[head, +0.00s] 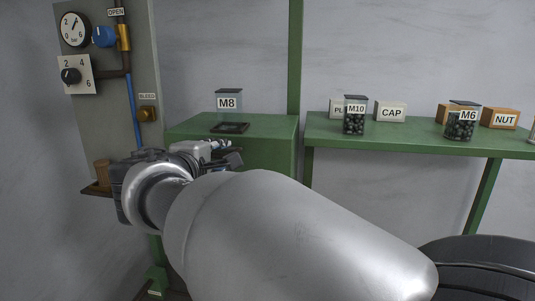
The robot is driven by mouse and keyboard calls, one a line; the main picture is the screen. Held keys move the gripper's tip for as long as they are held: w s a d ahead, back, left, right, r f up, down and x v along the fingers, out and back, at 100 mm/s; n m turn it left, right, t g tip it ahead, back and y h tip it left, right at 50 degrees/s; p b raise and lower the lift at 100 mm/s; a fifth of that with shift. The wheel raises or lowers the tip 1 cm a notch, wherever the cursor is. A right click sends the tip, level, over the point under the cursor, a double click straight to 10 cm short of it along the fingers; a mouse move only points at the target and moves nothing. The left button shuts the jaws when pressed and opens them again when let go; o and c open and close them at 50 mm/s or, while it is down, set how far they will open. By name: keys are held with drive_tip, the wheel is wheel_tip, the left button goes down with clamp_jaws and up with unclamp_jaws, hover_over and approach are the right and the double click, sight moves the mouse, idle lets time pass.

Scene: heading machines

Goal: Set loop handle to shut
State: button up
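A blue handle or knob (103,37) sits beside a brass valve body (124,38) on the grey wall panel, at upper left. A label reading OPEN (115,12) is above it. No part plainly reads as a loop handle, and I cannot tell whether this blue part is it. My gripper (228,152) is in front of the green cabinet, below and right of the blue handle and well apart from it. My own arm hides part of it, so its opening and anything between its fingers cannot be made out.
The grey panel (148,60) also carries a pressure gauge (74,29), a black dial (70,76) and a brass BLEED fitting (147,114). An M8 container (229,103) stands on the green cabinet (185,125). Jars and labelled boxes stand on the green bench (400,143).

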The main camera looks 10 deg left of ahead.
drive_tip(key=v, duration=1)
drive_tip(key=shift+s+r, duration=0.15)
drive_tip(key=shift+s, duration=0.25)
drive_tip(key=shift+a, duration=0.1)
drive_tip(key=s+d+f+m+g+h+b, duration=0.2)
drive_tip(key=d+f+m+g+b, duration=0.15)
drive_tip(key=d+f, duration=0.7)
drive_tip(key=s+d+f+m+g+h+b, duration=0.1)
drive_tip(key=s+d+f+m+g+b, duration=0.25)
drive_tip(key=d+f, duration=0.75)
drive_tip(key=s+d+f+m+g+y+b, duration=0.2)
drive_tip(key=s+d+f+m+b, duration=0.2)
drive_tip(key=s+f, duration=0.4)
drive_tip(key=s+d+f+m+g+y+b, duration=0.2)
drive_tip(key=s+d+f+m+b, duration=0.2)
drive_tip(key=s+d+f+m, duration=0.2)
wheel_tip(320, 180, down, 4)
drive_tip(key=s, duration=0.2)
drive_tip(key=shift+s+d+r, duration=0.15)
drive_tip(key=shift+s, duration=0.15)
